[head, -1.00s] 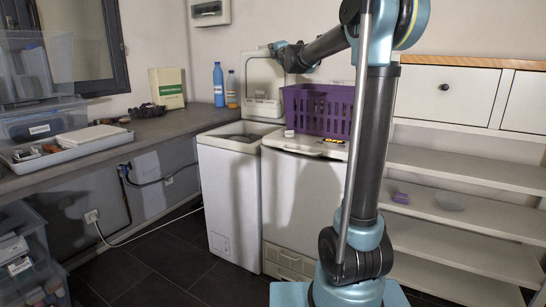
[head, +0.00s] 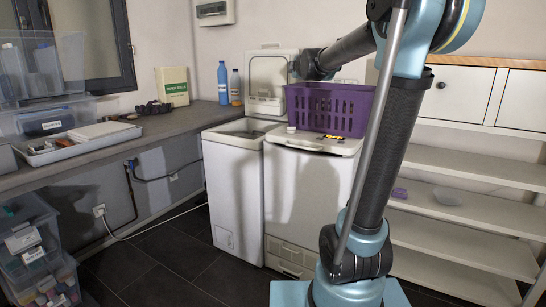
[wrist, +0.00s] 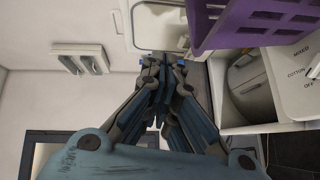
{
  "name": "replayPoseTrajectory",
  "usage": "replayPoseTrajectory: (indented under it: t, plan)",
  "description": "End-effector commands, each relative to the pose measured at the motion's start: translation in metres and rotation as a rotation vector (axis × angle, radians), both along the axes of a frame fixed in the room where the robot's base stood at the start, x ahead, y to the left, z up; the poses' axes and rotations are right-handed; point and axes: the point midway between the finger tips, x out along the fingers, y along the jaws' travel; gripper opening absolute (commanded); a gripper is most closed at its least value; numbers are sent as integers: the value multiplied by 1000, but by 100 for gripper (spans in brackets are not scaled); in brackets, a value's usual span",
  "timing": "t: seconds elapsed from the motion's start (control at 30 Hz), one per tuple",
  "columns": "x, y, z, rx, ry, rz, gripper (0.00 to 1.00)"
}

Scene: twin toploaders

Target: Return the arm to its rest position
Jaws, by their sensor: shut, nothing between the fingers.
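My gripper (wrist: 165,65) shows in the wrist view with its fingers together and nothing between them. In the head view my arm rises on the right, bends at the top and reaches back left. There the gripper's end (head: 294,68) is small and partly hidden, above the left edge of the purple basket (head: 325,108) and in front of the raised lid. The basket also shows at the upper right of the wrist view (wrist: 215,22), apart from the fingers.
The left toploader (head: 232,190) has its lid (head: 267,75) raised. The right toploader (head: 305,205) is shut, with the basket on top. A counter (head: 150,135) runs along the left wall, holding bottles and a tray (head: 70,150). Shelves (head: 470,175) stand at right.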

Motion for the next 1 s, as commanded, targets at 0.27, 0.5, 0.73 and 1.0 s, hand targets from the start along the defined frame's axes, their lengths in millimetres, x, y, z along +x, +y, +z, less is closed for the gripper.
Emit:
replayPoseTrajectory:
  t: [0.27,0.5,0.73,1.0]
  plan:
    - [-105,-50,-107,289,331,-178,0]
    - [-210,-79,-205,540,597,-384,0]
    - [-317,-96,-296,754,822,-621,0]
    - [-440,-101,-391,957,1039,-929,0]
